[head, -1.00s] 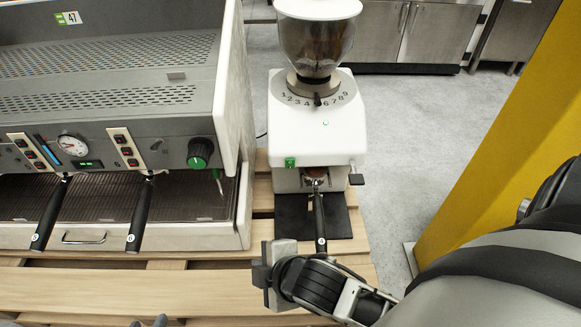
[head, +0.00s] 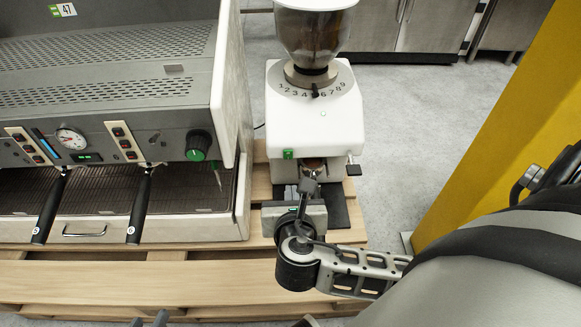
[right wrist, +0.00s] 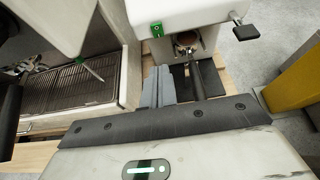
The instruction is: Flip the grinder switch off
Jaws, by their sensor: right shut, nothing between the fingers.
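The white coffee grinder (head: 315,115) stands at the centre in the head view. Its small green switch (head: 288,154) is on the lower left of the front, and also shows in the right wrist view (right wrist: 157,29). I cannot tell the rocker's position.
A portafilter with a black handle (right wrist: 197,82) sits under the grinder spout, just right of my right gripper's fingers. A black mat (head: 338,212) lies below. A large espresso machine (head: 110,110) stands left. A yellow post (head: 490,130) is at right. The front wooden slats are clear.

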